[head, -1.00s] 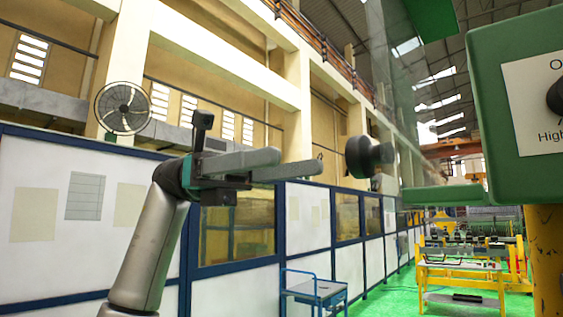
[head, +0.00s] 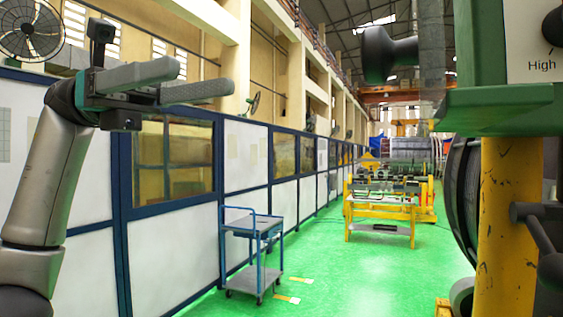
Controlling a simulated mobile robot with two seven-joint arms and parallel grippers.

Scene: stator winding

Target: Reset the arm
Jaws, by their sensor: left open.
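My left arm rises on the left of the head view, with its left gripper (head: 205,80) held high and pointing right. Its two grey fingers are apart, with nothing between them. A dark round knob (head: 388,54) shows to the right of the fingertips, clearly apart from them. It is beside a green machine (head: 503,108) with a dial panel on the right. My right gripper does not show.
A blue cart (head: 252,255) stands on the green floor by the white and blue partition (head: 245,158). A yellow workbench (head: 380,205) stands farther back. A yellow post (head: 507,225) is close on the right. The floor between is clear.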

